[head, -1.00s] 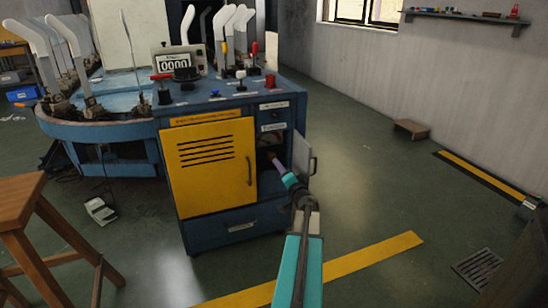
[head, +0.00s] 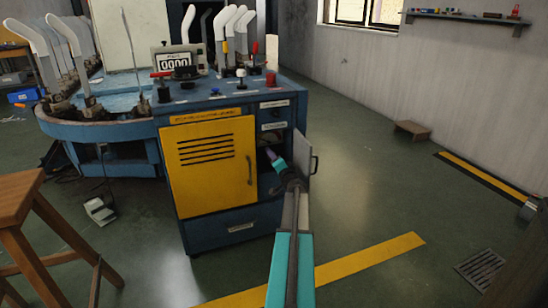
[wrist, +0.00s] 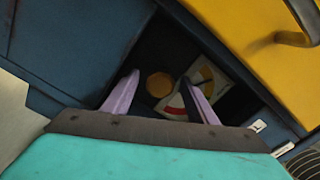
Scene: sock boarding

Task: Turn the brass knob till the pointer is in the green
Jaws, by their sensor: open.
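The brass knob (wrist: 160,85) shows as a round disc inside the dark recess in the wrist view, between my two finger pads. Beside it is a pale dial (wrist: 205,90) with yellow and red parts; a finger covers some of it. I see no green and cannot make out the pointer. My gripper (wrist: 160,97) is open, its purple fingers apart at the recess, short of or around the knob; I cannot tell the depth. In the head view my gripper (head: 271,155) is at the cabinet's open compartment, and the knob is hidden there.
The blue cabinet (head: 233,227) has a yellow door (head: 211,160) with a handle left of the compartment. A small grey door (head: 302,158) stands open to the right, close beside my arm.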

